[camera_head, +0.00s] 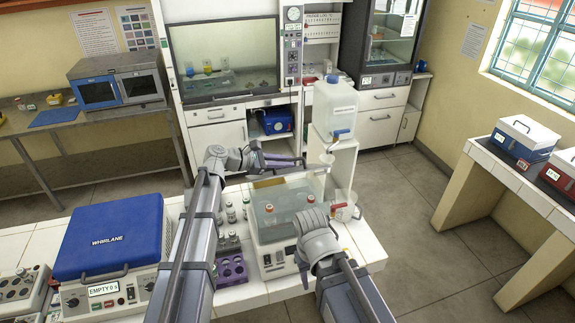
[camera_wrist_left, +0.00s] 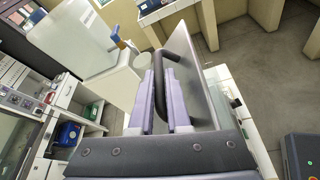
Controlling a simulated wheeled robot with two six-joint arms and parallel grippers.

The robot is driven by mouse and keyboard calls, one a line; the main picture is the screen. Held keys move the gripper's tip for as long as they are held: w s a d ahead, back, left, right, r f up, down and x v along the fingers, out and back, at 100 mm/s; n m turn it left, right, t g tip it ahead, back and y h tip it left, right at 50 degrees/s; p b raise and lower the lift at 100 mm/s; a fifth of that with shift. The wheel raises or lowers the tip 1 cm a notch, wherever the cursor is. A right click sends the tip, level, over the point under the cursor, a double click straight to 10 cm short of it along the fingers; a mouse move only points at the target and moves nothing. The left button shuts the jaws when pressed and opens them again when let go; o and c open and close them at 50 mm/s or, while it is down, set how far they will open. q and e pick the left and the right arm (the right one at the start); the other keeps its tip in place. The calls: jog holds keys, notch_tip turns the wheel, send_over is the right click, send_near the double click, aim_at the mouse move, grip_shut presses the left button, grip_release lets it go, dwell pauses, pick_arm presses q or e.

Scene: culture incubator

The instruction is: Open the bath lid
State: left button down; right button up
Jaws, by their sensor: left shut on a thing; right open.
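The water bath (camera_head: 272,258) stands on the white bench in the head view, with capped bottles visible inside its clear tank. Its lid (camera_head: 290,180) is raised at the back of the tank and seen nearly edge-on. In the left wrist view the lid is a grey panel (camera_wrist_left: 196,82) standing steeply to the right of the fingers. My left gripper (camera_head: 296,161) is shut on the dark curved lid handle (camera_wrist_left: 178,45), which passes between its fingers (camera_wrist_left: 163,95). My right gripper (camera_head: 304,270) is low in front of the bath, open, its fingers mostly hidden by my wrist.
A blue-lidded centrifuge (camera_head: 112,235) stands left of the bath. A purple tube rack (camera_head: 231,270) and small bottles (camera_head: 231,212) stand between them. A white carboy (camera_head: 335,108) with a blue tap is behind the bath. A beaker (camera_head: 342,205) sits close at its right.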

pick_arm(q)
jog(key=w+a+r+n+g+p, duration=0.1)
jog(key=w+r+n, duration=0.1)
jog(key=w, duration=0.3)
jog(key=w+a+r+n+g+h+p, duration=0.1)
jog(key=w+a+r+n+g+p, duration=0.1)
jog(key=w, duration=0.3)
jog(key=shift+w+a+r+n+g, duration=0.3)
jog(key=shift+w+n, duration=0.1)
jog(key=shift+n, duration=0.4)
jog(key=c, duration=1.2)
grip_release()
jog(key=shift+o, duration=0.2)
jog(key=shift+a+r+p, duration=0.1)
jog(key=shift+p, duration=0.2)
jog(key=p+v, duration=0.2)
jog(key=v, duration=0.5)
jog(key=shift+a, duration=0.35)
